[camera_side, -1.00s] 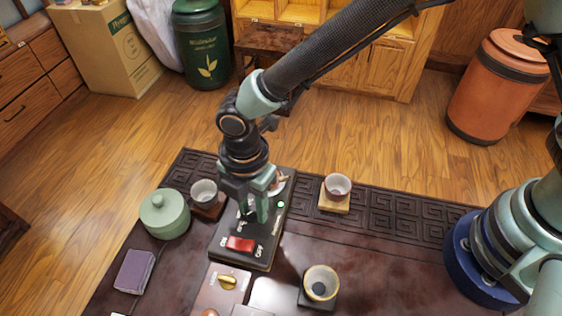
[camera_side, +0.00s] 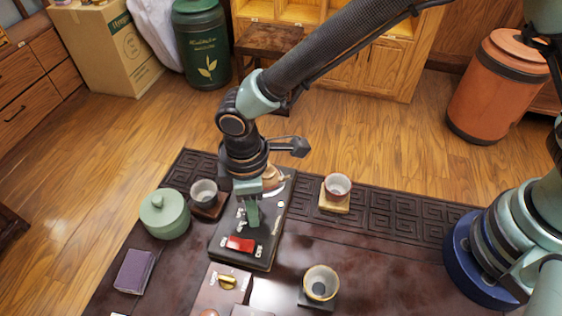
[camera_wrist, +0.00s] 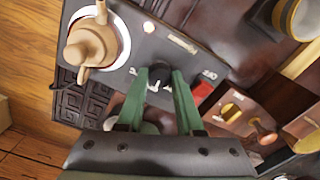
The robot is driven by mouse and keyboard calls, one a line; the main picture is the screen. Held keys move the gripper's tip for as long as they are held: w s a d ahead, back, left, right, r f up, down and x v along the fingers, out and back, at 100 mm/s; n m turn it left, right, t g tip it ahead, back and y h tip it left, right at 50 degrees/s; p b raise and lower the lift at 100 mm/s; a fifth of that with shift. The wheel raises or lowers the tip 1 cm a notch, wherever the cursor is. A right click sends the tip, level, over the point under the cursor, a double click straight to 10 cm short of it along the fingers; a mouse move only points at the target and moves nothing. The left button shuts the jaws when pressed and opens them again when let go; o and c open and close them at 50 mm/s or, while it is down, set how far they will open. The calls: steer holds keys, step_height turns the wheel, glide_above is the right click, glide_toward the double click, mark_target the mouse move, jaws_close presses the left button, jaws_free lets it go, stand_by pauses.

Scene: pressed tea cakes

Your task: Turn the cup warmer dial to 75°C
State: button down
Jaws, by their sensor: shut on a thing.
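The cup warmer (camera_side: 262,255) is a dark panel on the table, also in the wrist view (camera_wrist: 222,70). Its black dial (camera_wrist: 160,74) sits between the tips of my gripper (camera_wrist: 163,82), which is shut on it. In the side view my gripper (camera_side: 251,215) points down onto the panel and hides the dial. White marks lie around the dial, too small to read. A red switch (camera_side: 240,244) sits near the panel's front edge, close to my gripper in the wrist view (camera_wrist: 203,92). A brown teapot (camera_wrist: 90,45) stands on a pale round plate (camera_wrist: 122,32) at the panel's far end.
A lidded green pot (camera_side: 165,216) and a cup (camera_side: 204,192) stand left of the warmer. Cups stand to its right (camera_side: 338,186) and front right (camera_side: 321,282). A panel with a brass knob (camera_side: 227,281) lies in front. A purple box (camera_side: 134,271) lies front left.

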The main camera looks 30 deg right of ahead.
steer(key=m, duration=1.2)
steer(key=shift+d+m, duration=0.1)
steer(key=shift+m, duration=0.3)
stand_by(0.3)
steer(key=c, duration=0.5)
jaws_free()
steer(key=shift+c, duration=0.2)
steer(key=shift+r, duration=0.1)
step_height(320, 180, up, 12)
